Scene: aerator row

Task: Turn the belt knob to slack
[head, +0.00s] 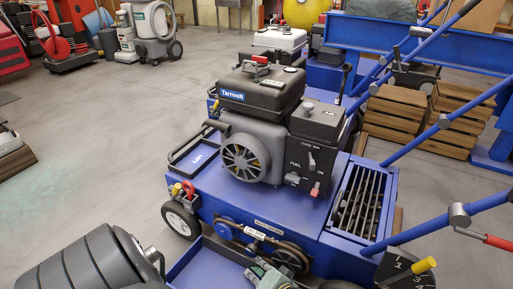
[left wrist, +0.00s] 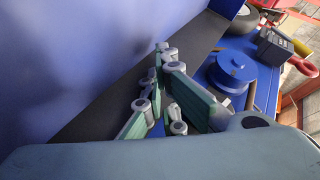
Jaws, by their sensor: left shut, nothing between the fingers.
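The blue aerator (head: 300,225) stands in the middle of the head view with its front side towards me. Its belt drive shows a small blue pulley (head: 225,229), a larger dark pulley (head: 291,257) and a pale label plate (head: 255,233) between them. I cannot make out the belt knob or its setting for certain. My left gripper (head: 266,272) is shut and empty, low in front of the large pulley. In the left wrist view its green-padded fingers (left wrist: 165,85) are close together beside a blue surface, with a blue pulley (left wrist: 232,72) to the right. My right gripper is out of view.
A red and yellow fitting (head: 183,190) is by the front wheel (head: 181,220). A dark grey ribbed cylinder (head: 90,262) is at lower left. A numbered dial with a yellow handle (head: 424,265) is at lower right. Open floor (head: 90,140) lies to the left.

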